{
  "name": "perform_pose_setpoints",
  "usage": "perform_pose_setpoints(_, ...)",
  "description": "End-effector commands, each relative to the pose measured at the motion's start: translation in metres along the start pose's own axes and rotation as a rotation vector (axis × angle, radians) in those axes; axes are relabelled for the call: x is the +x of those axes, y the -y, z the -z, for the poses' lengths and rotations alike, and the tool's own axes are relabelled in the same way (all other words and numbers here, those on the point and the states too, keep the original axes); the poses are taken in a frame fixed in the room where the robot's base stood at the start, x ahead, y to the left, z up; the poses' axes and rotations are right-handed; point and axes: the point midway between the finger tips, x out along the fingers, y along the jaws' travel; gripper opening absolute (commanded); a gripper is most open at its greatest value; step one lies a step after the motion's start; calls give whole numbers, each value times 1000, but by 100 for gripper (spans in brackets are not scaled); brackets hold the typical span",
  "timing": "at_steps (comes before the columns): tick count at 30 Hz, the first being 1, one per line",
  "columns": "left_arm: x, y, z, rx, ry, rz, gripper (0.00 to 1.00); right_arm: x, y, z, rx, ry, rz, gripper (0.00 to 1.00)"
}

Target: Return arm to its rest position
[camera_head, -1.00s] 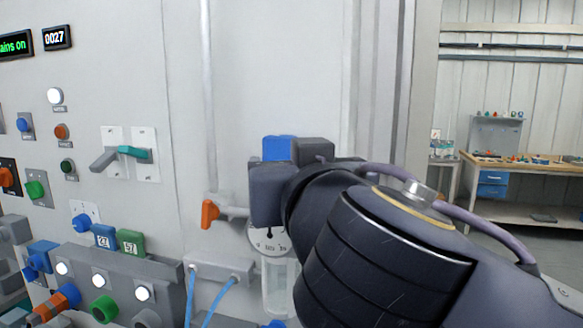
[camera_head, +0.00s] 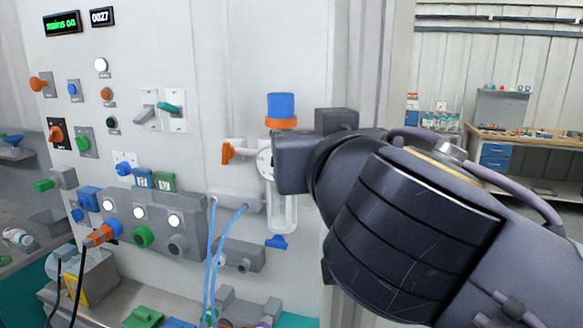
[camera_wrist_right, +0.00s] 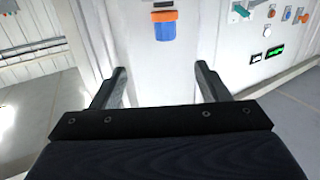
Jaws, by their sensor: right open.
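My right arm (camera_head: 410,225) fills the right part of the head view, in front of the panel, with its dark wrist block (camera_head: 294,163) beside the gauge. The jaws are not clear there. In the right wrist view my right gripper (camera_wrist_right: 160,87) is open, its two dark fingers wide apart with nothing between them. A blue and orange cap (camera_wrist_right: 164,25) on the pale panel lies beyond the fingertips. It also shows in the head view (camera_head: 281,106), just above the wrist block. My left gripper is not in view.
The grey panel carries switches, a lit display (camera_head: 62,23), an orange-handled valve (camera_head: 228,152) and a clear vessel (camera_head: 283,213) close to my wrist. Blue tubes (camera_head: 212,255) hang below. A workbench (camera_head: 520,140) stands far right, with open floor before it.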

Motion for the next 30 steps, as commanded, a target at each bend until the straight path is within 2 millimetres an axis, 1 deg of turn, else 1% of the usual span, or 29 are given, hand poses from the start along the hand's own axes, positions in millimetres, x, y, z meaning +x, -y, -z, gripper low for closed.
perform_pose_setpoints(1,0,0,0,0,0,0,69,3,-6,-7,-7,18,-10,69)
perform_pose_setpoints(5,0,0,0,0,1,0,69,7,-20,-23,-21,69,-24,69)
perform_pose_setpoints(8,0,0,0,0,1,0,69,9,-34,-40,-33,117,-37,69)
perform_pose_setpoints(11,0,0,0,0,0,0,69,11,-51,-61,-45,180,-53,69)
perform_pose_setpoints(14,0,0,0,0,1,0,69,11,-72,-88,-55,260,-69,69)
perform_pose_setpoints(17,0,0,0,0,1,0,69,7,-96,-122,-61,357,-85,69)
perform_pose_setpoints(20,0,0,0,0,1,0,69,-4,-125,-166,-54,483,-99,69)
perform_pose_setpoints(23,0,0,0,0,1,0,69,-29,-156,-226,-16,645,-102,69)
perform_pose_setpoints(24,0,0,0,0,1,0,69,-43,-166,-252,11,713,-98,69)
perform_pose_setpoints(26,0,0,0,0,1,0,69,-66,-176,-289,66,807,-85,69)
perform_pose_setpoints(27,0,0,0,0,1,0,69,-83,-180,-312,110,861,-72,69)
perform_pose_setpoints(30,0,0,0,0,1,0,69,-121,-177,-360,236,959,-32,69)
